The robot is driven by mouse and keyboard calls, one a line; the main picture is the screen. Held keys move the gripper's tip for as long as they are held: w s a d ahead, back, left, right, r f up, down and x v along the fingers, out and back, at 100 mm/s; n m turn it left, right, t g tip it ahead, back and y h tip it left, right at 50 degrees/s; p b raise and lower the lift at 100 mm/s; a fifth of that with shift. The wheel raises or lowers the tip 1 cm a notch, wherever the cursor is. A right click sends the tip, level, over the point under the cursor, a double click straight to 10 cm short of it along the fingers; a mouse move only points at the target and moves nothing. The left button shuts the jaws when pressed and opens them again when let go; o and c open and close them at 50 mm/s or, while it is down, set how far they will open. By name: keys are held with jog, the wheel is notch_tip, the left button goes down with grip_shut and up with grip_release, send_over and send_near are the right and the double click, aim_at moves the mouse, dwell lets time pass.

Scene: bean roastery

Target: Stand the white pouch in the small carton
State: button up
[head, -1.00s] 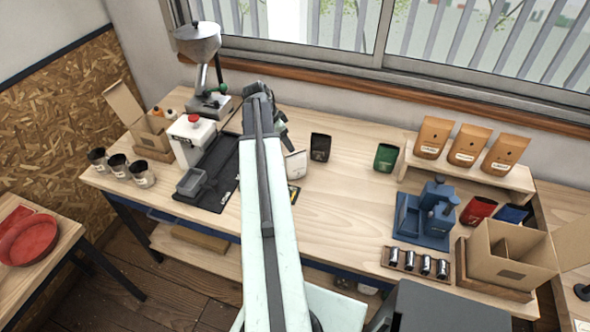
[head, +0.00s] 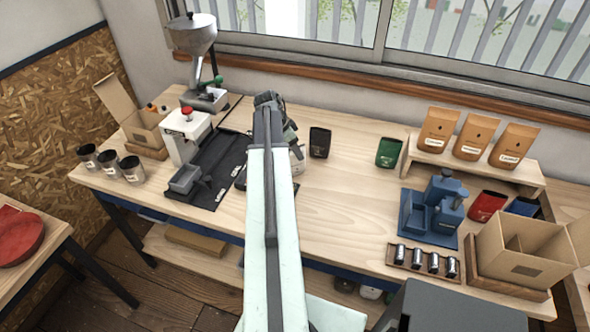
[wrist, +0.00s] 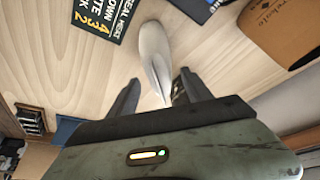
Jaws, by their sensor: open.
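The white pouch (head: 298,160) stands on the workbench, mostly hidden behind my gripper in the head view. The wrist view shows the pouch (wrist: 155,55) nearly edge-on, with its near end between the two finger tips. My gripper (wrist: 157,88) is open, with a finger on each side of the pouch and gaps visible. The gripper (head: 290,138) also shows at the end of my arm in the head view. The smaller of two cartons (head: 147,128) is at the bench's left end, flap up, with small bottles at its back; I cannot tell whether they are inside.
A black pouch (head: 319,143) and a green pouch (head: 388,152) stand to the right. A sealer (head: 187,135) and dark mat (head: 212,175) lie between my gripper and the smaller carton. A larger divided carton (head: 520,268) is far right.

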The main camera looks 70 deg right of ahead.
jog(key=shift+r, duration=0.1)
grip_shut()
